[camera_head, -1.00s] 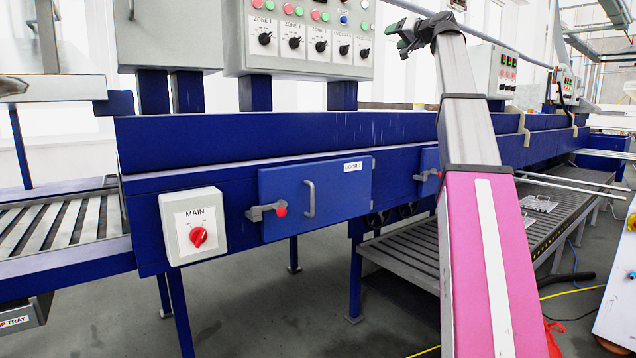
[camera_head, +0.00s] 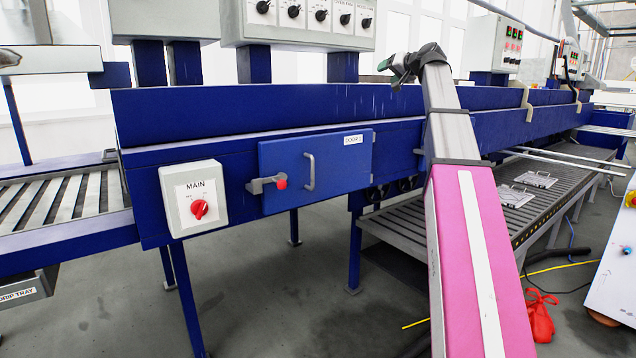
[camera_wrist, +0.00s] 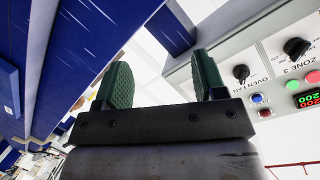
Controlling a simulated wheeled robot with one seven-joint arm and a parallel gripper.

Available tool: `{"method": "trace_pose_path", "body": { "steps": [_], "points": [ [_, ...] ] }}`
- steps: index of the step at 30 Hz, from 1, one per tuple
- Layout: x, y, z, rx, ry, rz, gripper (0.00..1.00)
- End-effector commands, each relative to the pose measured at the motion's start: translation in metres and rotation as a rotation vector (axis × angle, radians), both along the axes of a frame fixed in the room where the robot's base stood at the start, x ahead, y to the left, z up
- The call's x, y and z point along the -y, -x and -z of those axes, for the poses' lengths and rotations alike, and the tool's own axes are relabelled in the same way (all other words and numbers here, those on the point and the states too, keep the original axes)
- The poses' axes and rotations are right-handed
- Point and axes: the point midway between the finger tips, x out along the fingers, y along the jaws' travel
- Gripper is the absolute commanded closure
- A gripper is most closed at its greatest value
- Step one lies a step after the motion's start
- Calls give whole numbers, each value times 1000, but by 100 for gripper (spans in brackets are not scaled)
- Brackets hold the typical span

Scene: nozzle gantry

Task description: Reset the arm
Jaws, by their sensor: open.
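My gripper (camera_head: 393,66) is at the upper end of my raised pink and grey arm, in front of the upper edge of the blue machine (camera_head: 250,110). In the wrist view the two green finger pads (camera_wrist: 162,84) stand well apart with nothing between them. The gripper is open and empty. The wrist view also shows the blue machine frame at left and the grey control panel (camera_wrist: 255,75) with its knobs at right. No contact between the gripper and the machine is visible.
A white MAIN switch box (camera_head: 194,198) and a closed blue door (camera_head: 315,170) with handles are on the machine front. A slatted conveyor (camera_head: 60,208) is at left. A slatted shelf (camera_head: 480,215) with metal plates is behind my arm. A red bag (camera_head: 540,315) lies on the floor.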

Motion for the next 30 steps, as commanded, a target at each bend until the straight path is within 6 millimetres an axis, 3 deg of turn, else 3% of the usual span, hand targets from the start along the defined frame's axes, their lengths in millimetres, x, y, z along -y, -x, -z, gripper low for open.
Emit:
{"method": "trace_pose_path", "body": {
  "steps": [1, 3, 14, 23, 30],
  "points": [
    [-3, 1, 27, -29, 10, 3, 36],
    [-5, -1, 60, -67, 27, 8, 36],
    [-21, 5, 220, -260, 118, 30, 36],
    [-34, 32, 345, -417, 206, 39, 36],
    [-43, 66, 437, -541, 280, 40, 36]
  ]
}}
